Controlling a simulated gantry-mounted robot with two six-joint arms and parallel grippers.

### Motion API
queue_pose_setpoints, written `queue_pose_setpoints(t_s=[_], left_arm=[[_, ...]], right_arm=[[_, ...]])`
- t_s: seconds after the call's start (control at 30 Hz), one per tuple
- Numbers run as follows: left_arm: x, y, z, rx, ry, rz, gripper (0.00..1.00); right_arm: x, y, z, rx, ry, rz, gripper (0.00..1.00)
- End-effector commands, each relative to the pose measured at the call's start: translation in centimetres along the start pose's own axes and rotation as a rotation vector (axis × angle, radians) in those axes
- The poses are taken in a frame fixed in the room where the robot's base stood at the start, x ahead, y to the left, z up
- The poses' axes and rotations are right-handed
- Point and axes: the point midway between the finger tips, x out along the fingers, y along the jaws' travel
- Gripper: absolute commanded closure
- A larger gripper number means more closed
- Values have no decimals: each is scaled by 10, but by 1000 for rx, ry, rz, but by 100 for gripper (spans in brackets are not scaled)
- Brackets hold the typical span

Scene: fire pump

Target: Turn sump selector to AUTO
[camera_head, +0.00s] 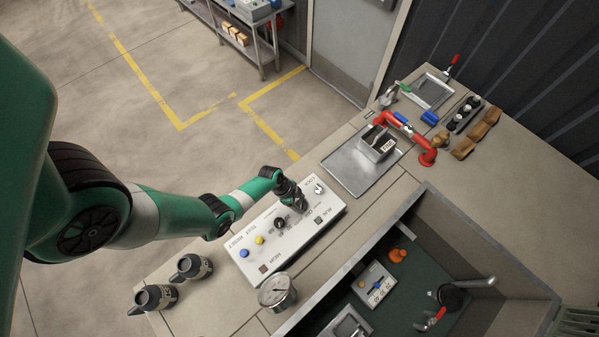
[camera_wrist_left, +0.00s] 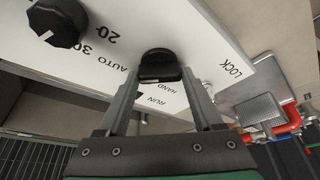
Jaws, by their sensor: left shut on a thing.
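The white control panel (camera_head: 262,240) lies on the bench in the head view. My left gripper (camera_head: 300,206) reaches down onto its right part. In the left wrist view my left gripper (camera_wrist_left: 160,78) is shut on a black selector knob (camera_wrist_left: 158,65), one finger on each side. The labels AUTO, HAND and RUN stand around this knob on the panel. I cannot tell which way its pointer faces. In the head view the gripper hides the knob. My right gripper is not in view.
Another black dial (camera_wrist_left: 55,22) with numbers sits left of the held knob. The panel also has blue (camera_head: 244,253) and yellow (camera_head: 260,240) buttons.

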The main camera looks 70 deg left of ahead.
Motion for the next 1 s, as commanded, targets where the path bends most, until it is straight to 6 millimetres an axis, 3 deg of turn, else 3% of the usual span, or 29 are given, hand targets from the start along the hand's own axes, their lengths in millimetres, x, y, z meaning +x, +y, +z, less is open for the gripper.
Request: queue_pose_setpoints(t_s=[0.4,0.97,1.0], left_arm=[[0,-2,1,197,-4,80,88],[0,-2,1,229,-4,92,88],[0,-2,1,229,-4,92,25]], right_arm=[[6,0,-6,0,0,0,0],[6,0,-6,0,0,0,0],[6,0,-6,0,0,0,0]])
